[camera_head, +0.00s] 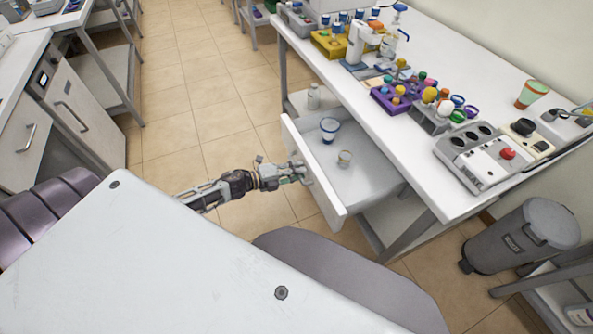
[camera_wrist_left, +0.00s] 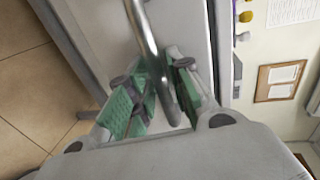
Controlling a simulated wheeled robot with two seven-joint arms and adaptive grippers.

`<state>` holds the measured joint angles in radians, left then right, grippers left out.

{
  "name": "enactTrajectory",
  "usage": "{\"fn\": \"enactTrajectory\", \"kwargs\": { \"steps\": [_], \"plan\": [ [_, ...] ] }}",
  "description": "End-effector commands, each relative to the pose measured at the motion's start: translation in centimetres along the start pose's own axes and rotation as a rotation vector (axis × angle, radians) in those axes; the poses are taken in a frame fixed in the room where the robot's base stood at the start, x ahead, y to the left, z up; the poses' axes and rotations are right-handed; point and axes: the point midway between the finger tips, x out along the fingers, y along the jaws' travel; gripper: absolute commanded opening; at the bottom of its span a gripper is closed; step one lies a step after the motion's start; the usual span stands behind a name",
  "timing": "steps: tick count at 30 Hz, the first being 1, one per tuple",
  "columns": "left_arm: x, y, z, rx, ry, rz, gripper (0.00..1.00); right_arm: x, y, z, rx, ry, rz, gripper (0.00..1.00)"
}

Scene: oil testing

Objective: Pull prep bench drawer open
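My right gripper is in neither view.
Sample racks, bottles and instruments crowd the prep bench top, including a grey device with a red knob (camera_head: 507,153). A grey bin (camera_head: 522,235) stands at the right. Tiled floor (camera_head: 215,90) is clear left of the drawer.

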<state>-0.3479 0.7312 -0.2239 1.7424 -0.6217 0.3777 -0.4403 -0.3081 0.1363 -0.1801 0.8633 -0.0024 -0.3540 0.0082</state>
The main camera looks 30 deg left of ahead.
Motion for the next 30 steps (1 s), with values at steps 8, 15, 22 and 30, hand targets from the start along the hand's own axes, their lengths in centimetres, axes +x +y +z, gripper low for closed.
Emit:
{"fn": "enactTrajectory", "kwargs": {
  "steps": [8, 15, 22, 30],
  "plan": [
    [0.0, -0.1, 0.0, 0.0, 0.0, -0.001, 0.21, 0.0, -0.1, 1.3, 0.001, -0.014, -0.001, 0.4],
    [-0.7, -0.1, 0.0, -0.001, 0.001, -0.001, 0.21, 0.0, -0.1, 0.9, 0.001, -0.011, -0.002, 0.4],
    [-2.1, 0.0, 0.0, -0.002, 0.0, 0.001, 0.21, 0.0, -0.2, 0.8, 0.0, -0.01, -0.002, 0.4],
    [-4.1, 0.1, 0.0, -0.001, 0.0, 0.001, 0.21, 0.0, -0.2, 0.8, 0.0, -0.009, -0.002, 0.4]
  ]
}}
